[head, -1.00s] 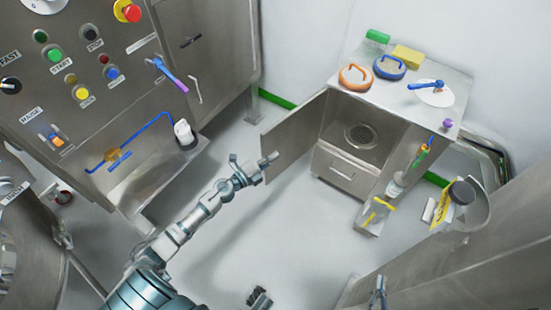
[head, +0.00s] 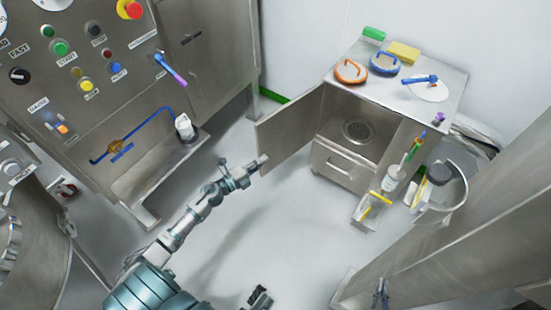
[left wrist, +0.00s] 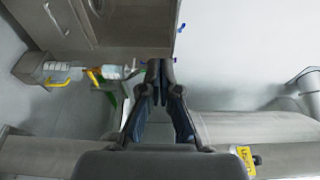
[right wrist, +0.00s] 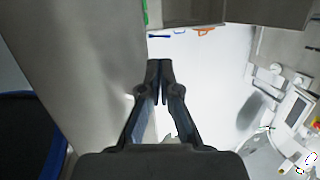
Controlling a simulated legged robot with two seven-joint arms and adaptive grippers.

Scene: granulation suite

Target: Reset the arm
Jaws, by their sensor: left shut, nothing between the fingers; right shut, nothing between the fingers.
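My left arm comes in from the lower left of the head view. Its gripper (head: 260,162) is beside the open door (head: 288,132) of the steel cabinet (head: 345,171); I cannot tell whether it touches. In the left wrist view the fingers of my left gripper (left wrist: 156,66) are together and empty, close to a steel panel (left wrist: 115,22). My right gripper (head: 380,290) is at the bottom right of the head view, beside a tall steel panel (head: 440,248). In the right wrist view the right gripper's fingertips (right wrist: 160,66) are together with nothing between them.
A control cabinet with coloured buttons (head: 61,47) and a blue pipe (head: 145,123) stands at the left. Orange (head: 350,72) and blue (head: 383,64) handled lids lie on the cabinet top. A yellow-handled item (head: 375,206) is beside the cabinet. The middle floor (head: 290,215) is clear.

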